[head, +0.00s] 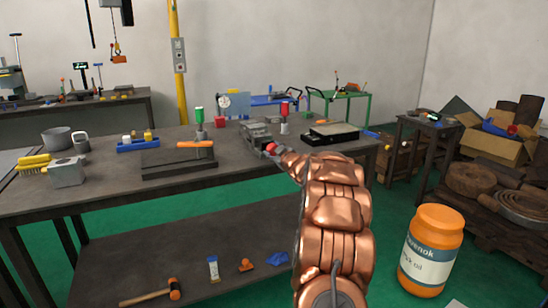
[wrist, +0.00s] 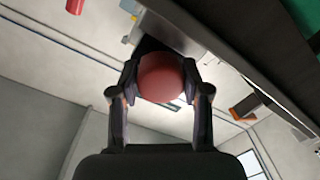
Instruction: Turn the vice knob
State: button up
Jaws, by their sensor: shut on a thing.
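The vice (head: 255,134) is a grey metal block on the workbench, right of the middle. Its red round knob (head: 271,149) faces my arm in the head view. In the wrist view the knob (wrist: 163,77) sits between the two dark fingers of my gripper (wrist: 162,88), which are shut on it from both sides. Part of the vice's grey body (wrist: 165,28) shows behind the knob. In the head view my copper arm reaches up to the knob, and the fingers are too small there to make out.
The workbench (head: 105,190) also carries a dark plate (head: 180,163) with a screwdriver handle on it, a black-topped block (head: 331,132) right of the vice, and a blue tray (head: 138,144). An orange oil jar (head: 432,248) stands to the right of my arm.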

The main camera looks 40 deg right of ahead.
jog(key=n+b, duration=0.2)
jog(key=shift+f+n, duration=0.15)
jog(key=shift+n, duration=0.15)
jog(key=n+b, duration=0.4)
jog(key=shift+f, duration=0.15)
jog(key=n+b, duration=0.4)
jog(key=shift+n+h, duration=0.4)
jog(key=n+b, duration=0.2)
jog(key=shift+n, duration=0.3)
jog(key=n+b, duration=0.2)
jog(key=shift+n, duration=0.3)
jog(key=n+b, duration=0.3)
jog(key=n, duration=0.1)
jog(key=shift+n+b, duration=0.3)
jog(key=shift+b, duration=0.1)
jog(key=n+b, duration=0.2)
jog(key=n, duration=0.1)
jog(key=shift+n, duration=0.3)
jog(key=n+b, duration=0.2)
jog(key=n, duration=0.2)
jog(key=shift+t, duration=0.4)
jog(key=shift+n, duration=0.3)
